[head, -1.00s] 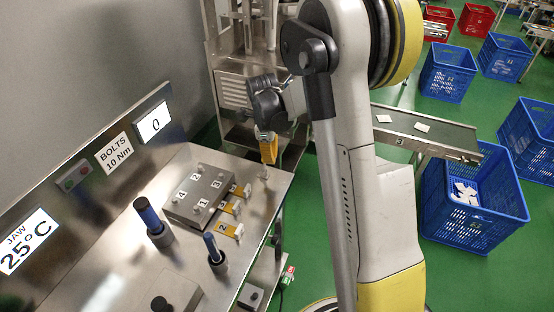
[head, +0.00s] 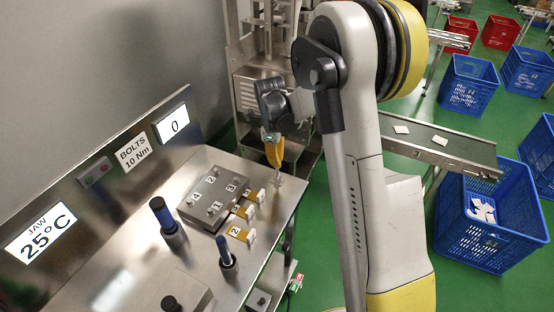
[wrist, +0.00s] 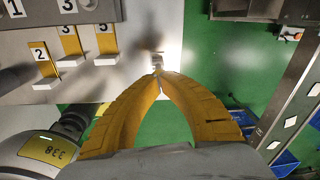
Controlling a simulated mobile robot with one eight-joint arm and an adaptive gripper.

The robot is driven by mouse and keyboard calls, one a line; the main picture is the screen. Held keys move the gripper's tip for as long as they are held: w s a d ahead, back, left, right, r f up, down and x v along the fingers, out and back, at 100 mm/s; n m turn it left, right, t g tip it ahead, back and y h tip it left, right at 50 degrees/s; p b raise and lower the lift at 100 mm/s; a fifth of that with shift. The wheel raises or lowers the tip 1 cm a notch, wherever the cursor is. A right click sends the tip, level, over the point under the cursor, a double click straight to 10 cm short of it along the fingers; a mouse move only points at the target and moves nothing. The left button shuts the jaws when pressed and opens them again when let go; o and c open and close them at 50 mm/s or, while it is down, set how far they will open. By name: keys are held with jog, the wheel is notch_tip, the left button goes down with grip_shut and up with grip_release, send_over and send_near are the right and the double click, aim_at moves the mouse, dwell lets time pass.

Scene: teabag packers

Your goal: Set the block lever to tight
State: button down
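A grey metal block (head: 213,200) with numbered bolts lies on the steel bench. A small metal post (head: 278,181), perhaps the block lever, stands near the bench's right edge beyond the block; its end shows in the wrist view (wrist: 157,58). No "tight" marking is readable. My gripper (head: 276,164) points down above this post. In the wrist view its yellow fingers meet at the tips (wrist: 157,71), right at the post. I cannot tell whether the post is between the tips or just beyond them.
Yellow tabs (head: 239,233) with white numbered ends stick out beside the block. A conveyor (head: 440,146) and blue crate (head: 500,240) are at the right.

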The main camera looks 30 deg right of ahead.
jog(key=shift+d, duration=0.1)
dwell(0.7)
jog(key=shift+s+d+r, duration=0.1)
jog(key=shift+s+d, duration=0.1)
jog(key=shift+d, duration=0.05)
jog(key=r+p, duration=0.1)
jog(key=r, duration=0.1)
jog(key=r+p, duration=0.1)
jog(key=r, duration=0.2)
jog(key=w+r+p, duration=0.1)
jog(key=r, duration=0.2)
jog(key=shift+a+r, duration=0.1)
jog(key=shift+a, duration=0.3)
jog(key=shift+w+a+r+p, duration=0.25)
jog(key=shift+a+r+p, duration=0.1)
jog(key=shift+r, duration=0.15)
